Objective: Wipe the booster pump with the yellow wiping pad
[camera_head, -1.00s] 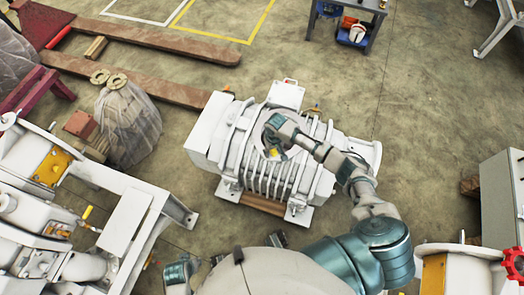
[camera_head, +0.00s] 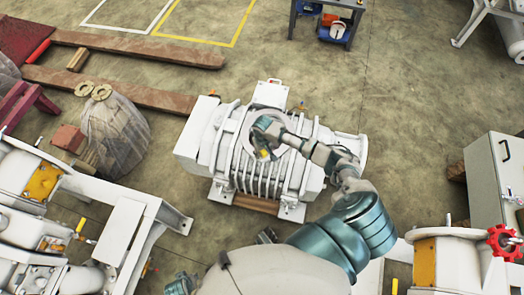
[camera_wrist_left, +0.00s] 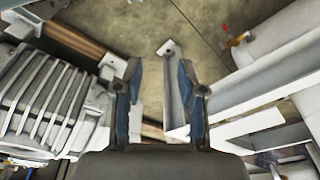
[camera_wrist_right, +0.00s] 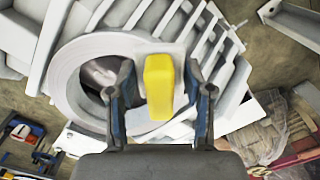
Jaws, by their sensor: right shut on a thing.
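The white booster pump (camera_head: 278,170), with a ribbed body and a round flange on top, stands in the middle of the head view. Its ribs and flange also show in the right wrist view (camera_wrist_right: 82,50). My right gripper (camera_head: 263,153) is over the pump's flange. In the right wrist view it is shut on the yellow wiping pad (camera_wrist_right: 159,84), held between its fingers over the flange edge. I cannot tell whether the pad touches the pump. My left gripper (camera_wrist_left: 162,85) is open and empty in the left wrist view, with the pump's ribs to its left.
White machinery on a frame (camera_head: 120,235) stands at the left. A wrapped bundle (camera_head: 115,130) and wooden beams (camera_head: 130,48) lie at upper left. A grey cabinet (camera_head: 490,180) and a red handwheel (camera_head: 503,242) are at right.

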